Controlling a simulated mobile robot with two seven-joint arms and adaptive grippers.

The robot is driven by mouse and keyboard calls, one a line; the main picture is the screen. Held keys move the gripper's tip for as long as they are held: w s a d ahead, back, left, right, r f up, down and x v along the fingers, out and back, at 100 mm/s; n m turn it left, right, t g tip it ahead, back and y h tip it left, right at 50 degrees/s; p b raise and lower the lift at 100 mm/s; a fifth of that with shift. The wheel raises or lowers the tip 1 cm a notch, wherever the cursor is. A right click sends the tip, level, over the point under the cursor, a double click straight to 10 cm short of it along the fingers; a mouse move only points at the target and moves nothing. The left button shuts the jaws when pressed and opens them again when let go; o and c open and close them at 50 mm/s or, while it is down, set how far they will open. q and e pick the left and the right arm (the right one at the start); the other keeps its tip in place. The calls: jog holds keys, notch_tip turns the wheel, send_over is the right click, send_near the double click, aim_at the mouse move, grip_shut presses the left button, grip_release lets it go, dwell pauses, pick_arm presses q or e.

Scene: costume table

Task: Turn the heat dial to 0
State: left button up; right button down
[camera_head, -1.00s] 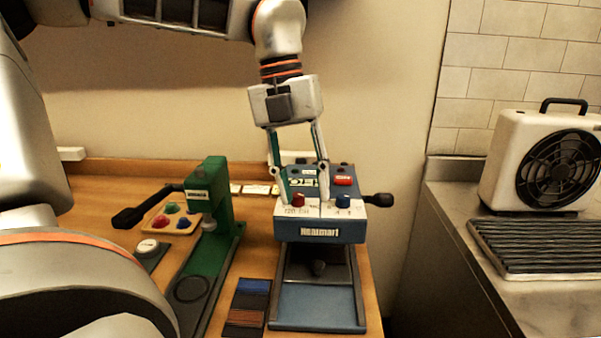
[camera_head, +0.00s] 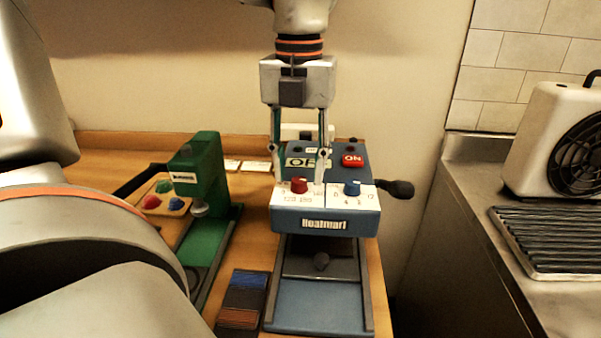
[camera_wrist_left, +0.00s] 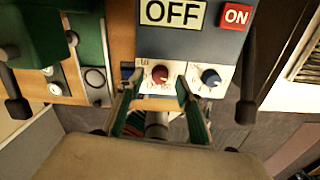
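The heat press (camera_head: 345,224) is a blue machine marked "Heatmart" on the table. Its white front panel carries a red dial (camera_head: 299,185) with numbers such as 120 and 150 below it, and a blue dial (camera_head: 352,188) with numbers such as 0 and 4. Both the red dial (camera_wrist_left: 160,75) and the blue dial (camera_wrist_left: 210,78) show in the left wrist view. My left gripper (camera_head: 299,180) is open, its fingers on either side of the red dial. I cannot tell whether they touch it. My right gripper is not in view.
An "OFF" display (camera_wrist_left: 172,13) and a red "ON" button (camera_head: 352,160) sit on the press top. A black handle (camera_head: 398,189) sticks out at its right. A green press (camera_head: 198,172) stands left. A fan (camera_head: 560,135) stands on the right counter.

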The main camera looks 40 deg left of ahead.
pick_arm(q)
jog(key=shift+f, duration=0.8)
grip_shut()
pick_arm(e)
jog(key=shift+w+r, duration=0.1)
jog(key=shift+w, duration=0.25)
